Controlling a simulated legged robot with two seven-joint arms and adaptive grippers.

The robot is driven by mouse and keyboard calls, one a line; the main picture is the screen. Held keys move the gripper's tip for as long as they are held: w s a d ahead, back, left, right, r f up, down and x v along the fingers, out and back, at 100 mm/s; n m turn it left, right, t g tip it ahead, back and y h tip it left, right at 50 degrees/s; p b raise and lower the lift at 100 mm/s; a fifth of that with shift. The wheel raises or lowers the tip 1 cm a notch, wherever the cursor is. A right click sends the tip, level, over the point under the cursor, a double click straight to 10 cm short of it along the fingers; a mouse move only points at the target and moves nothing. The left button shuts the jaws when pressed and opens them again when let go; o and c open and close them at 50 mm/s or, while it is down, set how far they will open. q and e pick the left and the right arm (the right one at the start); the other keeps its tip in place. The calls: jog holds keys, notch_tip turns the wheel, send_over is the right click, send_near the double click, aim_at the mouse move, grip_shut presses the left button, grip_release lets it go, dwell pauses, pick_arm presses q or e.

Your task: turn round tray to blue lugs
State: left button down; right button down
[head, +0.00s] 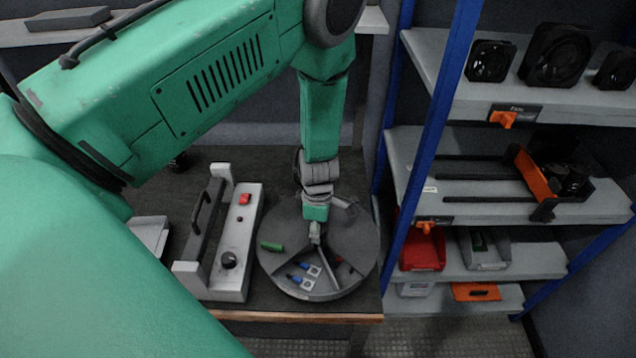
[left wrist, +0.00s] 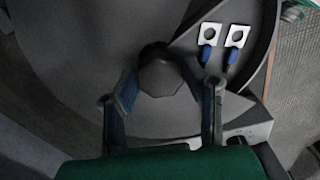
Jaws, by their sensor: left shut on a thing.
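The dark grey round tray (head: 352,222) lies on the workbench in the head view and fills much of the left wrist view (left wrist: 75,75). Two blue lugs (head: 304,274) with pale square ends sit in its front compartment. They show clearly at the upper right of the left wrist view (left wrist: 229,58). My left gripper (head: 315,236) reaches down over the tray's middle. In the left wrist view its fingers (left wrist: 163,95) are closed on a dark faceted knob (left wrist: 161,76) on the tray. My right gripper is in neither view.
A grey device with a red switch (head: 244,199) stands just left of the tray. A blue-posted shelf rack (head: 428,130) with fans and bins stands close on the right. The bench's front edge (head: 300,317) is near the tray.

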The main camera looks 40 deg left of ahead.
pick_arm(q)
jog(key=shift+w+r+n+p, duration=0.15)
jog(key=shift+n+p, duration=0.4)
jog(key=shift+n, duration=1.25)
jog(key=shift+w+n, duration=0.1)
jog(key=shift+n, duration=0.5)
jog(key=c, duration=1)
grip_release()
jog(key=shift+o, duration=0.2)
jog(key=shift+r, duration=0.3)
notch_tip(320, 180, up, 11)
